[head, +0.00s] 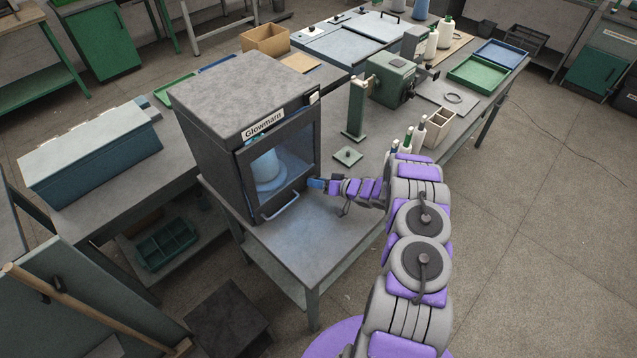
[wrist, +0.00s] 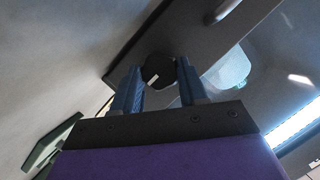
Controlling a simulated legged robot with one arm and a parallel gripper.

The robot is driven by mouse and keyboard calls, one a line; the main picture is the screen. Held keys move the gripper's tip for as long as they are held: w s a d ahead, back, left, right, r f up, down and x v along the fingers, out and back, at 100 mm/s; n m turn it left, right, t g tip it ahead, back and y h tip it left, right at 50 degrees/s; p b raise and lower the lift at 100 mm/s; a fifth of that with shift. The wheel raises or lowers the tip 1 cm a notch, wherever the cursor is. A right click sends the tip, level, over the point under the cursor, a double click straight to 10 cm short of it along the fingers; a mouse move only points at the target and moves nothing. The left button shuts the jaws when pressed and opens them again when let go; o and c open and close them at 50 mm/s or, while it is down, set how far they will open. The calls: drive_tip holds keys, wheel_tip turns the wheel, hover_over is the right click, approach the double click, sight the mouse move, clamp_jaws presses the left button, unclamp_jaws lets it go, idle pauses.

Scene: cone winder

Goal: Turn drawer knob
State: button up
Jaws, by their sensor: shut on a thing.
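The knob (wrist: 158,69) is round and black with a short white mark. In the wrist view it sits on a dark panel between my gripper's two blue fingers, and the fingers are shut on its sides. In the head view my gripper (head: 316,184) reaches to the lower right front of the dark box-shaped unit (head: 238,92) labelled "Glowmaro". It hides the knob there. The unit's front has a glass window with a white cone-shaped thing (head: 266,170) inside and a light bar handle (head: 280,207) below it.
A green post (head: 356,112) on a base and several bottles by a divided holder (head: 439,128) stand right of the unit. A green winder machine (head: 392,78) is behind. The grey tabletop (head: 310,235) before the unit is clear. A blue-grey box (head: 90,150) is at left.

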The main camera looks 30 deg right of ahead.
drive_tip(key=shift+w+d+r, duration=0.1)
drive_tip(key=shift+d+r, duration=0.05)
drive_tip(key=shift+d, duration=0.15)
drive_tip(key=o, duration=1.1)
drive_tip(key=shift+c, duration=0.2)
drive_tip(key=shift+s, duration=0.25)
drive_tip(key=v, duration=1.7)
drive_tip(key=shift+d+p, duration=0.15)
drive_tip(key=shift+p, duration=0.3)
drive_tip(key=shift+w, duration=0.1)
